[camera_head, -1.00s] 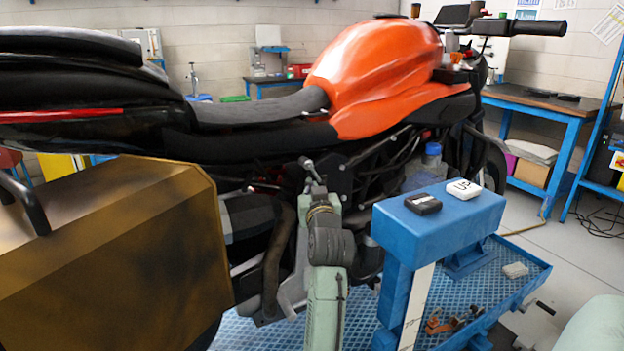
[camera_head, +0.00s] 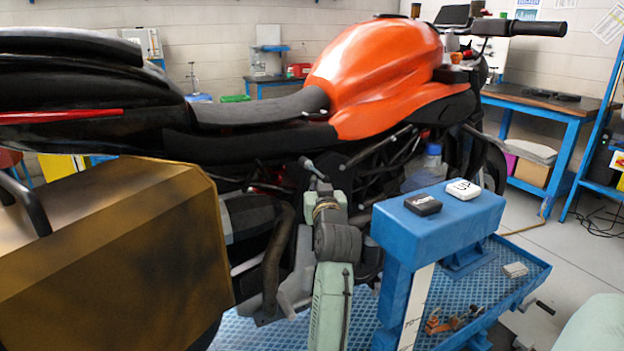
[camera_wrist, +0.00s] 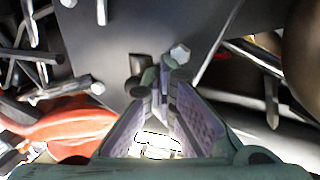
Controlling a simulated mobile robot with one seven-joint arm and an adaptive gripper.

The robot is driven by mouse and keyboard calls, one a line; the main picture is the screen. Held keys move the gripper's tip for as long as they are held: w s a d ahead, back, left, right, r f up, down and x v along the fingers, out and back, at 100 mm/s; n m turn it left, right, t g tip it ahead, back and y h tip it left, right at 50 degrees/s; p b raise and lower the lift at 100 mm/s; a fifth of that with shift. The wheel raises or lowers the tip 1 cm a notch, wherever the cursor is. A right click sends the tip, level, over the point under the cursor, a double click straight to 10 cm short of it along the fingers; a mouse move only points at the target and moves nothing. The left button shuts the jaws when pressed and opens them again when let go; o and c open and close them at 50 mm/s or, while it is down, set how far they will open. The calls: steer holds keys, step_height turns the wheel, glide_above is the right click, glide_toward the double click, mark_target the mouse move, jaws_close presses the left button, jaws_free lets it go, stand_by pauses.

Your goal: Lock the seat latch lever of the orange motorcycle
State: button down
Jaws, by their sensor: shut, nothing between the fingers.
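The orange motorcycle (camera_head: 375,75) stands side-on across the head view, with its black seat (camera_head: 260,107) behind the orange tank. My gripper (camera_head: 322,182) is low at its side, below the front of the seat. In the wrist view my gripper (camera_wrist: 158,86) is shut and empty, its tips close to a dark plate (camera_wrist: 120,40) with a hex bolt (camera_wrist: 180,53). A short dark stub (camera_wrist: 138,72) shows by the left fingertip; I cannot tell whether it is the latch lever or whether the finger touches it. The lever is not clearly seen in the head view.
A large bronze-brown box (camera_head: 120,250) fills the left front. A blue stand (camera_head: 440,225) with a black box (camera_head: 423,204) and a white box (camera_head: 463,189) is close to my arm's right.

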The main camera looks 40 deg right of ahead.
steer(key=shift+s+d+r, duration=0.15)
steer(key=shift+d+r, duration=0.1)
steer(key=shift+d, duration=0.25)
steer(key=shift+a+f, duration=0.1)
steer(key=shift+a, duration=0.05)
